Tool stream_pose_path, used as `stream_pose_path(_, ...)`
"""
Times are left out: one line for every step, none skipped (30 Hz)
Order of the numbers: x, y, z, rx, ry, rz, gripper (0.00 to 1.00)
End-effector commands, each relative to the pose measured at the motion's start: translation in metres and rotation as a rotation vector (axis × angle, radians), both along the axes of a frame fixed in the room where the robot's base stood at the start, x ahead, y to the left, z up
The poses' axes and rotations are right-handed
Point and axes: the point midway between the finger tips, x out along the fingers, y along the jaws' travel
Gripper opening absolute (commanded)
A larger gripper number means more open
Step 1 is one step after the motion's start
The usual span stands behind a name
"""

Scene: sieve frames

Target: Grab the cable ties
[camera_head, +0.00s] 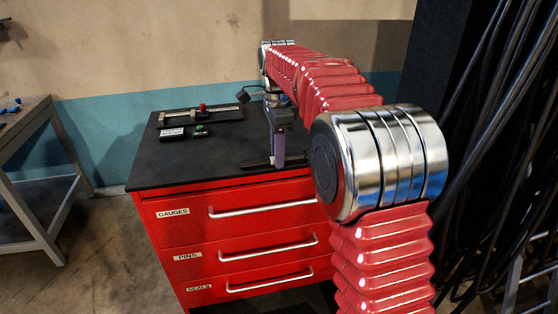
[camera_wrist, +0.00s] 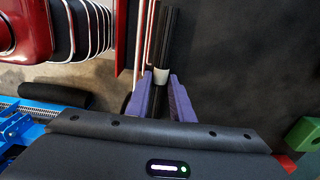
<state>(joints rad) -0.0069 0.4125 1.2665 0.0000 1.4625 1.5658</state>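The cable ties are a black bundle (camera_wrist: 163,35) with a pale band round it in the wrist view. In the head view the bundle (camera_head: 259,163) lies on or just above the black cabinet top, near its front edge. My gripper (camera_head: 279,164) points down at it. In the wrist view its two purple fingers (camera_wrist: 161,88) stand on either side of the bundle, close to the pale band. Little or no gap shows between fingers and bundle, so I cannot tell whether they press on it.
The black top (camera_head: 190,166) of the red drawer cabinet (camera_head: 240,238) also holds a gauge tray (camera_head: 222,115) and a small dark box with a green part (camera_head: 199,131). A grey workbench (camera_head: 35,190) stands left. Black cables (camera_head: 490,130) hang at right.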

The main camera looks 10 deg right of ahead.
Motion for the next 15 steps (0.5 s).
stream_pose_path(0.0, 0.0, 0.0, 0.0, 0.0, 0.0, 0.17)
stream_pose_path(0.0, 0.0, 0.0, 0.0, 0.0, 0.0, 0.15)
stream_pose_path(0.0, 0.0, 0.0, 0.0, 0.0, 0.0, 0.12)
stream_pose_path(0.0, 0.0, 0.0, 0.0, 0.0, 0.0, 0.1)
stream_pose_path(0.0, 0.0, 0.0, 0.0, 0.0, 0.0, 0.08)
stream_pose_path(0.0, -0.0001, 0.0, 0.0, 0.0, 0.0, 0.05)
stream_pose_path(0.0, -0.0001, 0.0, 0.0, 0.0, 0.0, 0.03)
stream_pose_path(0.0, -0.0001, 0.0, 0.0, 0.0, 0.0, 0.01)
stream_pose_path(0.0, -0.0001, 0.0, 0.0, 0.0, 0.0, 0.0)
stream_pose_path(0.0, -0.0001, 0.0, 0.0, 0.0, 0.0, 0.0)
stream_pose_path(0.0, -0.0001, 0.0, 0.0, 0.0, 0.0, 0.0)
stream_pose_path(0.0, -0.0001, 0.0001, 0.0, 0.0, 0.0, 0.0)
stream_pose_path(0.0, -0.0001, 0.0001, 0.0, 0.0, 0.0, 0.0)
stream_pose_path(0.0, -0.0001, 0.0, 0.0, 0.0, 0.0, 0.0)
stream_pose_path(0.0, -0.0002, 0.0, 0.0, 0.0, 0.0, 0.0)
